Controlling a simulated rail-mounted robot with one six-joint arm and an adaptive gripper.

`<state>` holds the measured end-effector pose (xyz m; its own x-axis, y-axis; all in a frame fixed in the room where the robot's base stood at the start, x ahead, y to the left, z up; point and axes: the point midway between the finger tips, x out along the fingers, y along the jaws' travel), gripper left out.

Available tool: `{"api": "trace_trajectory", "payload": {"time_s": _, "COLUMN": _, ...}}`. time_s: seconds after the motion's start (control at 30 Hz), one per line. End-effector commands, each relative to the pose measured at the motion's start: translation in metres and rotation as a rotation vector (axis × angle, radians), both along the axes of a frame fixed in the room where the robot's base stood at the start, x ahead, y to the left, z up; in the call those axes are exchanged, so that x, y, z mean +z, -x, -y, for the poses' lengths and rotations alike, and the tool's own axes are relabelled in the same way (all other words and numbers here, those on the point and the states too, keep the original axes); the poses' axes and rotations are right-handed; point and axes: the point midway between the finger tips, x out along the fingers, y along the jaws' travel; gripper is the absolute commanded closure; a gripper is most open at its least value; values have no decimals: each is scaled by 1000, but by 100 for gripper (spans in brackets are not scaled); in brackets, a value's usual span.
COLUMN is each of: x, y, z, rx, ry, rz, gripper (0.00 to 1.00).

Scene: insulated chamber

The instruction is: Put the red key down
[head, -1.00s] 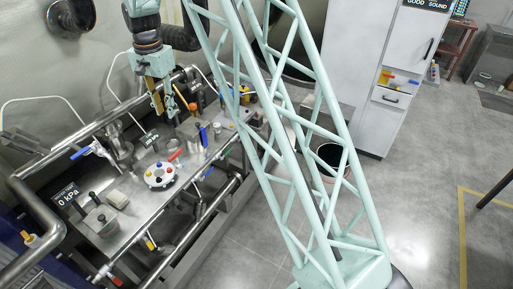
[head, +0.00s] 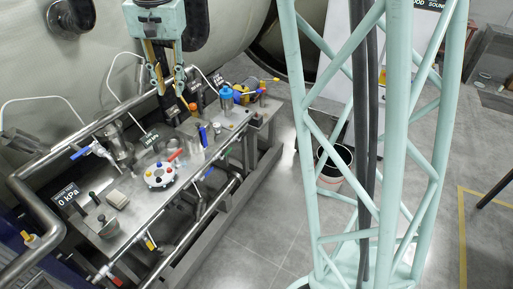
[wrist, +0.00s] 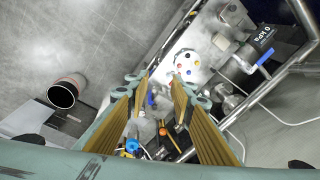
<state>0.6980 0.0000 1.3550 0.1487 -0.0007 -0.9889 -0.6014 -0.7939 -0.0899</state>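A small red piece (head: 175,155), which looks like the red key, is at the edge of a white round disc (head: 160,175) with coloured spots on the steel bench. I cannot tell whether it lies on the disc or stands in it. The white disc (wrist: 187,62) lies beyond the fingertips there; the red key is not clear in that view.
A dark-mouthed bucket (head: 333,165) stands on the open floor.

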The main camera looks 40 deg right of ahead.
Motion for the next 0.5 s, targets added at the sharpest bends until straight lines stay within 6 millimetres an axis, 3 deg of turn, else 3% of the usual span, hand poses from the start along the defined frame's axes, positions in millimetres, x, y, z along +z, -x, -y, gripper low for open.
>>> {"api": "trace_trajectory", "payload": {"time_s": 0.5, "x": 56, "y": 98, "z": 0, "rx": 148, "ry": 26, "rz": 46, "gripper": 78}}
